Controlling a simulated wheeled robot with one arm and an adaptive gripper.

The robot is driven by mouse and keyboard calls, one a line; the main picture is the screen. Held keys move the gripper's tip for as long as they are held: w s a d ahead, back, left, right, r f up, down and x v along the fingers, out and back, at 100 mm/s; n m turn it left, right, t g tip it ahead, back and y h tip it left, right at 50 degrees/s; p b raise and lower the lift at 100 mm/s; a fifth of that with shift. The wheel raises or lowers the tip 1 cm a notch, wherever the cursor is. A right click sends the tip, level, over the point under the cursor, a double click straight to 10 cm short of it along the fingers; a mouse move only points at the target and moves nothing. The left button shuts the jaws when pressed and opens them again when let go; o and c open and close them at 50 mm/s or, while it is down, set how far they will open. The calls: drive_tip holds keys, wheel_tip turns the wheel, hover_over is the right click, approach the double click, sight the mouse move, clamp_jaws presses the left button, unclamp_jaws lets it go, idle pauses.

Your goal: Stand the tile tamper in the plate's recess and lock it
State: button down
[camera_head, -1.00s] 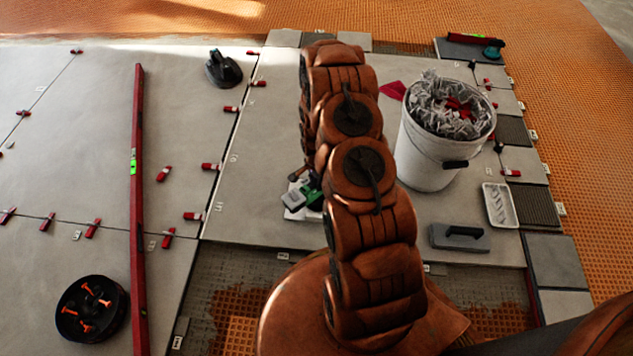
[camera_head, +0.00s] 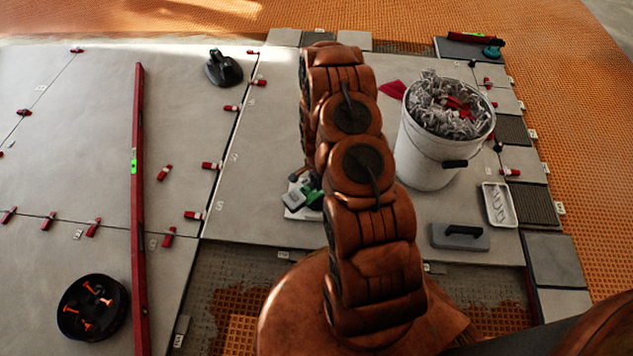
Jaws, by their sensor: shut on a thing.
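A small grey and green tool (camera_head: 310,192), which I take for the tile tamper, shows just left of my arm at the middle of the picture. A pale plate (camera_head: 297,212) lies under or behind it on the large grey tile. My gripper (camera_head: 299,174) shows only as a dark sliver at the arm's left edge, beside the tool, and is shut on it. My arm hides most of the gripper and the tool's right side. The recess and any lock cannot be made out. I cannot tell whether the tool touches the plate.
A white bucket (camera_head: 426,160) full of grey clips stands right of my arm. A grey float (camera_head: 461,237) and white tray (camera_head: 498,206) lie near it. A long red level (camera_head: 138,210), black suction lifter (camera_head: 223,70) and black round tub (camera_head: 92,309) are at left.

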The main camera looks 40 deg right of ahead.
drive_tip(key=shift+f, duration=0.35)
idle(0.6)
drive_tip(key=c, duration=0.9)
unclamp_jaws()
wheel_tip(320, 180, up, 12)
idle(0.3)
